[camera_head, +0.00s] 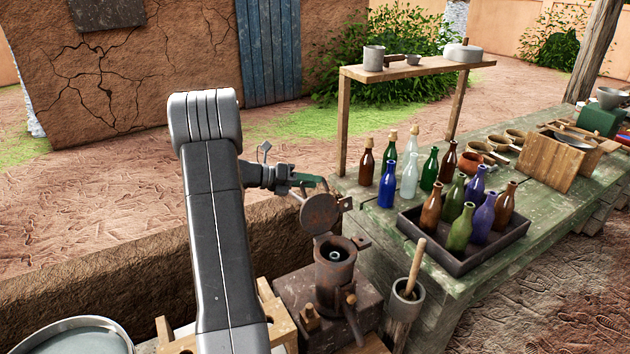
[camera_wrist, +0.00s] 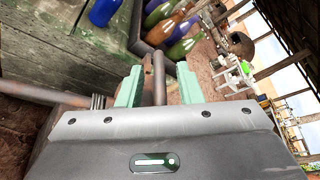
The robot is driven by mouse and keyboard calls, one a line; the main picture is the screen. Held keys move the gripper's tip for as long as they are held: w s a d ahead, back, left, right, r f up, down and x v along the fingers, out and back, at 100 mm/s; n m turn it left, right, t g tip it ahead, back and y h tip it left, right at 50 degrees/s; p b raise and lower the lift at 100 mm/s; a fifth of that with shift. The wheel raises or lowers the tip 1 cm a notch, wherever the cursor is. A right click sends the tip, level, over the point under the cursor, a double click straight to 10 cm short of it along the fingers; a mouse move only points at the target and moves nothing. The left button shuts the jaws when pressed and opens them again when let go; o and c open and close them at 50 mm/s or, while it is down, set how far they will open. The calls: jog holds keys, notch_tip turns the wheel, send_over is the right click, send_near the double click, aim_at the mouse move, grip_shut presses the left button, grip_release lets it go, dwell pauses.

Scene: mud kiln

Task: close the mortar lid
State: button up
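The mortar (camera_head: 335,268) is a rusty metal cup on a dark block, with its mouth uncovered. Its round rusty lid (camera_head: 320,212) stands raised, tilted up above the left side of the mouth. My gripper (camera_head: 314,183) comes in from the left, just above and behind the lid's upper edge. In the wrist view the green fingers of my gripper (camera_wrist: 160,72) are apart. A narrow rusty piece, perhaps the lid seen edge-on, shows between them with gaps on both sides. I cannot tell whether either finger touches the lid.
A wooden pestle (camera_head: 415,266) stands in a cup right of the mortar. A dark tray (camera_head: 465,262) of bottles sits on the green table (camera_head: 555,225), with more bottles behind. A raised wooden shelf (camera_head: 425,68) stands at the back. Open ground lies to the left.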

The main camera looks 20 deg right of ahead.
jog(key=shift+x, duration=0.95)
jog(key=shift+c, duration=0.2)
grip_shut()
